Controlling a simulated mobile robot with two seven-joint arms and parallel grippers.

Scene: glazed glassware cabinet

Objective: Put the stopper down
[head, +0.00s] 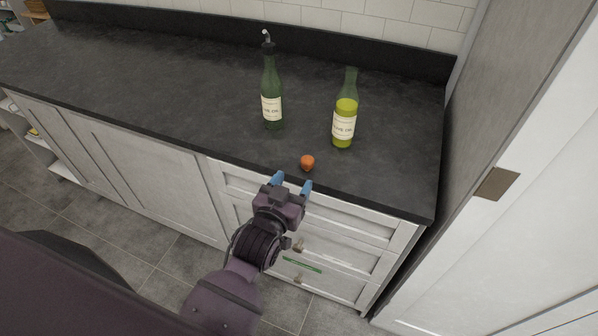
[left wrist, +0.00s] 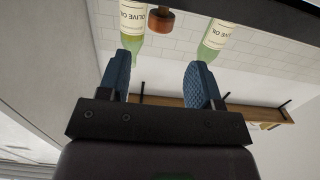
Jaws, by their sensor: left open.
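The orange-brown stopper (head: 307,162) stands on the dark countertop near its front edge. It also shows in the left wrist view (left wrist: 160,21), which is upside down. My left gripper (head: 291,184) is open and empty, with its blue fingertips just short of the stopper at the counter's front edge. In the left wrist view the two fingers (left wrist: 158,75) are spread apart, with the stopper beyond the gap. A green bottle (head: 344,120) with yellow-green oil and no visible stopper stands behind and right of the stopper. My right gripper is not in view.
A darker green bottle (head: 272,97) with a pourer stands farther back to the left. The countertop (head: 150,80) is clear on the left. White drawers (head: 345,225) lie below the edge. A tall panel (head: 490,110) closes off the right side.

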